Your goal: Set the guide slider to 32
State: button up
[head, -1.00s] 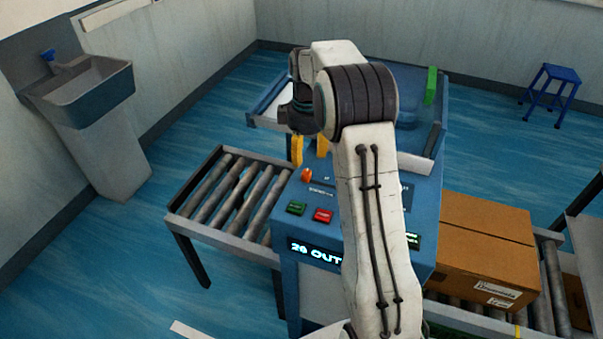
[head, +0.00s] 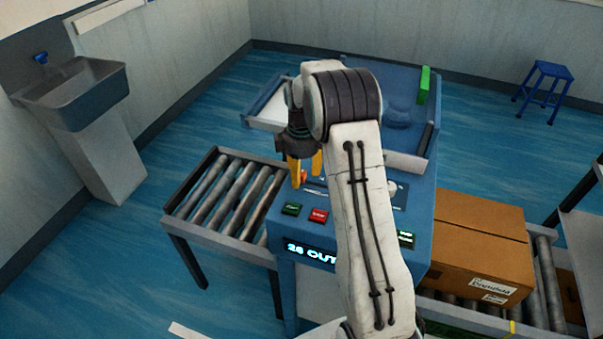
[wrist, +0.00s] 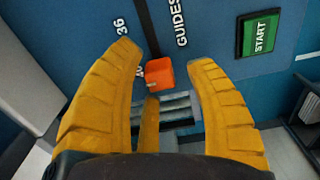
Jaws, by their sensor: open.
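The guide slider's orange knob (wrist: 160,75) sits on a dark slot in the blue panel in the wrist view, beside the label GUIDES and a printed 36; another mark by the knob is partly hidden. In the head view the knob (head: 303,177) shows just at my fingertips. My gripper (wrist: 165,62) is open, its yellow fingers on either side of the knob with gaps visible. It points down at the panel in the head view (head: 304,170). The display (head: 311,252) reads "26 OUT", or similar, with its right part hidden by my arm.
A green START button (wrist: 260,34) lies right of the slot in the wrist view. A red button (head: 318,215) is near the panel's front edge. A roller conveyor (head: 225,200) adjoins the panel on the left, and a cardboard box (head: 470,245) stands on the right.

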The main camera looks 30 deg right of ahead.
jog(key=shift+f, duration=0.45)
grip_shut()
dwell(0.3)
